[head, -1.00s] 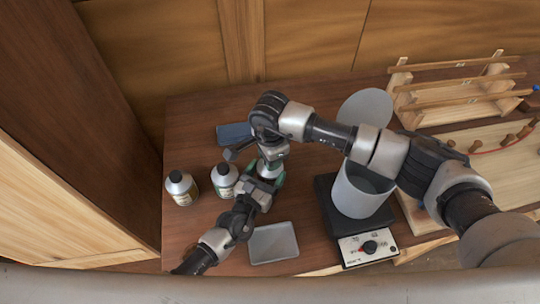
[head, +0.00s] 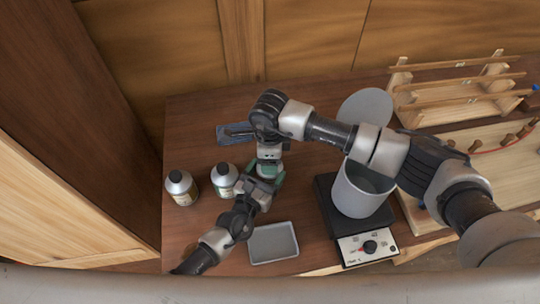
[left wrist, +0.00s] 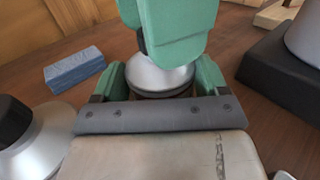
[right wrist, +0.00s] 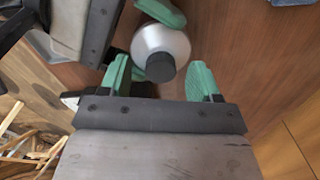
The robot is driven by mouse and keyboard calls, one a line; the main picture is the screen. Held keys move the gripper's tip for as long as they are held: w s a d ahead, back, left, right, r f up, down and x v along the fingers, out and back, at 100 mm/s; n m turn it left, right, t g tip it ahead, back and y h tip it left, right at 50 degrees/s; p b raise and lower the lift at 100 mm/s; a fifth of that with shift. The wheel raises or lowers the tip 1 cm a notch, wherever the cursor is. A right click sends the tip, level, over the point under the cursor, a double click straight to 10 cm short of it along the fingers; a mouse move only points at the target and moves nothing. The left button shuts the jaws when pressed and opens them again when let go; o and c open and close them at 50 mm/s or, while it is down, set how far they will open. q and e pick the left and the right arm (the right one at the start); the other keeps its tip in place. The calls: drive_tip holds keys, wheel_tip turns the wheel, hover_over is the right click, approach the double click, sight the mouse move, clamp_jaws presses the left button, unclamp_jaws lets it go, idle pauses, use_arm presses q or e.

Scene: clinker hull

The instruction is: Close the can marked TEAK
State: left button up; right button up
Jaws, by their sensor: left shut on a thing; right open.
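A silver can with a black cap (right wrist: 160,67) stands upright in my left gripper (left wrist: 150,88), whose green fingers are shut on its sides. The can's silver shoulder (left wrist: 160,78) shows in the left wrist view; its label is hidden. My right gripper (right wrist: 160,82) is open above the can, with one finger on each side of the cap and gaps between. In the left wrist view a right finger (left wrist: 180,30) hides most of the cap. I cannot read TEAK on any can.
Two capped cans (head: 180,188) (head: 224,179) stand to the left. A blue block (left wrist: 75,70) lies behind. A grey tray (head: 273,243) lies in front. A grey pot (head: 360,192) on a hotplate (head: 368,246) and a wooden rack (head: 460,90) are to the right.

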wheel_tip(320, 180, up, 12)
drive_tip(key=shift+f, duration=0.2)
use_arm(q)
drive_tip(key=o, duration=1.7)
drive_tip(key=b+v, duration=0.2)
drive_tip(key=v, duration=0.7)
drive_tip(key=shift+s+a+f, duration=0.1)
drive_tip(key=shift+s, duration=0.1)
drive_tip(key=shift+s+a, duration=0.3)
drive_tip(key=shift+s, duration=0.3)
use_arm(e)
drive_tip(key=shift+f, duration=1.2)
